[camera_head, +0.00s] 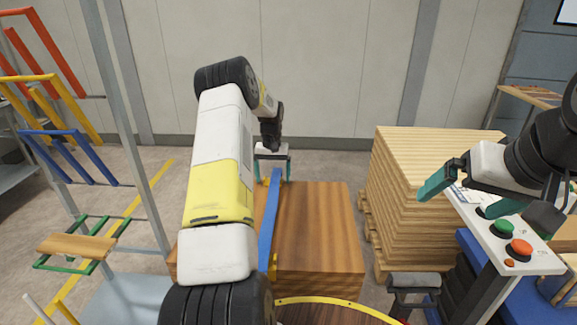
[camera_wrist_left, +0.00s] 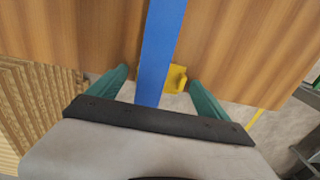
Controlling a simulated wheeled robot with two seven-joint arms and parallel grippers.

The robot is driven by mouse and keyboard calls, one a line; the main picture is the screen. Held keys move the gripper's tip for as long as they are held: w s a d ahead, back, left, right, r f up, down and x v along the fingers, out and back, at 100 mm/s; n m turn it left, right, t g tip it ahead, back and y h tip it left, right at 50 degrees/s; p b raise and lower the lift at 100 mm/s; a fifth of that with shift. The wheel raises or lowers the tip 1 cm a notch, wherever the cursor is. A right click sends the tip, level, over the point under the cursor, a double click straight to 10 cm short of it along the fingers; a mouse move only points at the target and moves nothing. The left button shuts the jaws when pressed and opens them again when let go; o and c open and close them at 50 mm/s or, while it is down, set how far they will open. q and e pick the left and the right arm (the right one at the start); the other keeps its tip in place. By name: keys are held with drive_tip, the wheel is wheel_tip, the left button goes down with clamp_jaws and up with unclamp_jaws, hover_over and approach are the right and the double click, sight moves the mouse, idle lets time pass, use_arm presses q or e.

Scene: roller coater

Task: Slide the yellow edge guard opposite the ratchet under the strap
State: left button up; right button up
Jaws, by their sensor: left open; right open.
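A blue strap (camera_head: 268,225) runs over a brown wood-grain stack (camera_head: 318,230); it also shows in the left wrist view (camera_wrist_left: 160,45). A yellow edge guard (camera_wrist_left: 177,78) sits at the stack's far edge, mostly showing beside the strap; the strap hides part of that spot. Another yellow piece (camera_head: 273,266) shows by the strap at the near edge. My left gripper (camera_head: 272,165) is open at the far edge, its fingers apart on either side of strap and guard, gripping neither. My right gripper (camera_head: 463,199) is open and empty at the right. I cannot make out the ratchet.
A pale board stack (camera_head: 430,150) stands right of the strapped stack. A control panel (camera_head: 510,245) with green and red buttons is near my right gripper. A rack with coloured bars (camera_head: 75,150) stands left. Floor is clear behind the strapped stack.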

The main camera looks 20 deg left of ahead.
sight(277, 181)
use_arm(q)
drive_tip(key=c, duration=1.5)
drive_tip(key=shift+w+d, duration=0.2)
drive_tip(key=shift+d, duration=0.45)
drive_tip(key=o, duration=1.5)
wheel_tip(277, 181, up, 8)
